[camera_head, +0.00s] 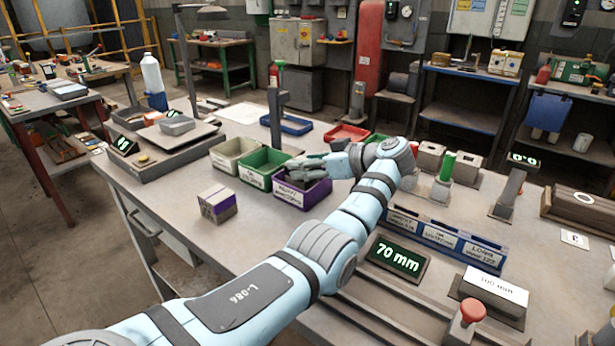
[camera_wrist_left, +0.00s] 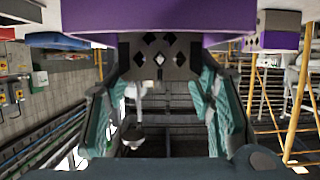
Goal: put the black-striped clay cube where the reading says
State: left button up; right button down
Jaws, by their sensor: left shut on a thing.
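My left gripper (camera_head: 298,170) reaches over the purple bin (camera_head: 302,194), its fingers at the bin's opening. The head view does not show the block clearly behind the gripper. The purple bin shows across the top of the wrist view (camera_wrist_left: 150,17). A lit display (camera_head: 398,256) reads "70 mm". A blue label rack (camera_head: 447,240) stands behind it; its small print is mostly hard to read. My right gripper is not in view.
A green bin (camera_head: 262,168) and a cream bin (camera_head: 233,153) stand left of the purple bin. A purple-striped block (camera_head: 217,204) sits on the open bench in front of them. A green-topped post (camera_head: 446,168) and red button (camera_head: 471,312) stand to the right.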

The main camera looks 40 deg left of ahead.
pick_arm(q)
notch_tip(320, 180, down, 2)
jog(key=shift+f, duration=0.25)
jog(key=o, duration=1.2)
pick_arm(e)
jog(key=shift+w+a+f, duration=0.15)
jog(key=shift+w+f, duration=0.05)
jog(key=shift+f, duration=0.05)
pick_arm(q)
jog(key=shift+d+r, duration=0.1)
jog(key=p+v, duration=0.1)
jog(key=v, duration=1.1)
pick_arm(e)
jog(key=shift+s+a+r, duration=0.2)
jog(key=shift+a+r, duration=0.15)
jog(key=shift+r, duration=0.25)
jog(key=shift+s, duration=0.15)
